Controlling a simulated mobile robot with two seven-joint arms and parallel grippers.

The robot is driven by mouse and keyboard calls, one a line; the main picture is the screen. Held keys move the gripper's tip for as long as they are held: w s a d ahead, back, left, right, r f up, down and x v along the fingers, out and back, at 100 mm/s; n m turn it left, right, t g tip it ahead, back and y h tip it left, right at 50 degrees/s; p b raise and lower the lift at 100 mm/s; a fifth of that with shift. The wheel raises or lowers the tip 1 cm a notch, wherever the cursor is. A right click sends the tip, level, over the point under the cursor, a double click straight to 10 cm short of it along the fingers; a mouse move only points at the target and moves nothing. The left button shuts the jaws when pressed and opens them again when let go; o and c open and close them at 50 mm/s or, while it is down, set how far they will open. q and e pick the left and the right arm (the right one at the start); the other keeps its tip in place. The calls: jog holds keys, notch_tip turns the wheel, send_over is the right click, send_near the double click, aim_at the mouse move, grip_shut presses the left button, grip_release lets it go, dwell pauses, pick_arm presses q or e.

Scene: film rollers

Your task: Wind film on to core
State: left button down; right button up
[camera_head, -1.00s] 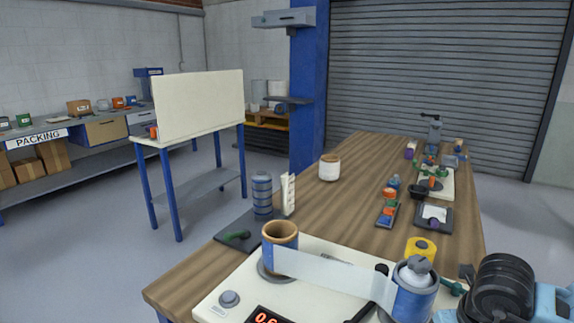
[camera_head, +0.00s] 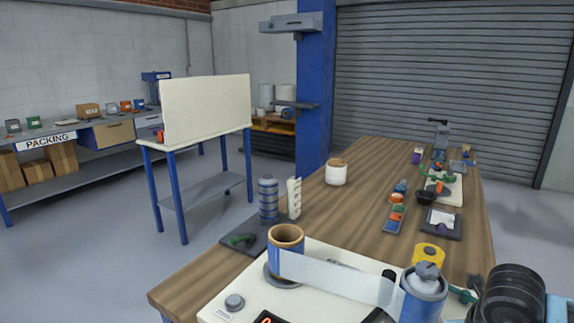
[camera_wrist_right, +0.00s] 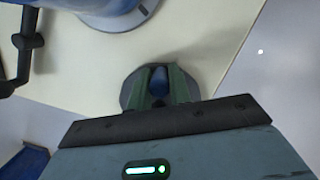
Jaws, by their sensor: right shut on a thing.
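The core (camera_head: 286,236), a brown cardboard tube with a blue outer face, stands on a grey round base on the cream board (camera_head: 225,312). A pale translucent film strip (camera_head: 335,277) runs from it to the blue film roll (camera_head: 422,300) at the right, which has a grey top knob. In the right wrist view, my right gripper (camera_wrist_right: 159,88) has its green fingers shut on a dark blue knob (camera_wrist_right: 159,80) over a grey round base at the board's edge. My left gripper is in neither view.
A black bar (camera_head: 388,290) stands near the film roll. A yellow roll (camera_head: 428,254) lies behind it. A grey striped cylinder (camera_head: 268,199) and a white notched rack (camera_head: 294,198) stand behind the core. The wooden bench (camera_head: 350,205) has bare room in its middle.

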jog(key=shift+a, duration=0.1)
dwell(0.3)
jog(key=shift+w+a, duration=0.1)
jog(key=shift+a, duration=0.75)
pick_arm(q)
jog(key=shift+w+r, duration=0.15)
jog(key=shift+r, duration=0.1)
pick_arm(e)
jog(key=o, duration=1.6)
jog(key=shift+d, duration=0.1)
jog(key=shift+r+p, duration=1.05)
jog(key=shift+r, duration=0.4)
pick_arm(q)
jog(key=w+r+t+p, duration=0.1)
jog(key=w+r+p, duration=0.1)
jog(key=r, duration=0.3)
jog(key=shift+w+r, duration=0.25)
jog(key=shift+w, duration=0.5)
pick_arm(e)
notch_tip(320, 180, up, 4)
jog(key=shift+r, duration=0.1)
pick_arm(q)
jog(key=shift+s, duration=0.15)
